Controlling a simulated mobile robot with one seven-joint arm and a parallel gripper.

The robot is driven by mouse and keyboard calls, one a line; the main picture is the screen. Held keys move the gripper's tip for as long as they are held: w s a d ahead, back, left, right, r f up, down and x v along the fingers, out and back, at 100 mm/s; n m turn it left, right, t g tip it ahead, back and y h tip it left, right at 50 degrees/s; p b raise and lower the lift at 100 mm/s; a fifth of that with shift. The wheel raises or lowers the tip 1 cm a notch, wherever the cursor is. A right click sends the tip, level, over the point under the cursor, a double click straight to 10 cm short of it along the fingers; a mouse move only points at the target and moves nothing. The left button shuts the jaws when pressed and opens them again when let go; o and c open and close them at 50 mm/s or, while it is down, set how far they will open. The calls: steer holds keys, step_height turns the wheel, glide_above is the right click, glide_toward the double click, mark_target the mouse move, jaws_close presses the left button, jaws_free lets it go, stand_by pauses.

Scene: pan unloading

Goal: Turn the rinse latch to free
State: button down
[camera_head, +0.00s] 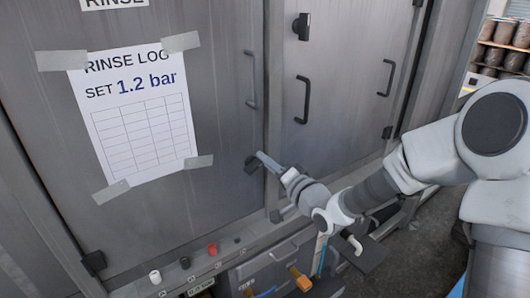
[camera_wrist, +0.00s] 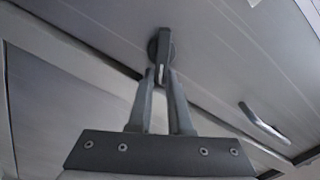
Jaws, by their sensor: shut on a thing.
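The rinse latch (camera_head: 252,163) is a small dark handle low on the right edge of the left door, the one with the taped rinse log. In the wrist view the latch (camera_wrist: 164,43) is a dark lever on a round base, standing nearly upright in the picture. My gripper (camera_head: 262,157) reaches it from the right. In the wrist view the fingertips of my gripper (camera_wrist: 161,76) are shut on the lower end of the lever, one on each side. The fingers partly hide the lever's end.
The rinse log sheet (camera_head: 138,115) is taped to the left door (camera_head: 222,60). Bar handles (camera_head: 303,100) and another dark latch (camera_head: 301,27) are on the doors. Below, a ledge carries a red knob (camera_head: 212,249) and dark and white knobs. Shelves with pots (camera_head: 505,45) stand far right.

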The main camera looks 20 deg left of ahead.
steer(key=m+p, duration=0.1)
steer(key=m, duration=0.1)
steer(key=f+m+p, duration=0.1)
steer(key=m+p, duration=0.1)
steer(key=m, duration=0.1)
steer(key=shift+w+d+f, duration=0.1)
steer(key=shift+m, duration=0.3)
stand_by(0.4)
steer(key=c, duration=0.8)
jaws_free()
steer(key=shift+c, duration=0.2)
steer(key=p+v, duration=0.4)
steer(key=v, duration=1.3)
steer(key=shift+d, duration=0.25)
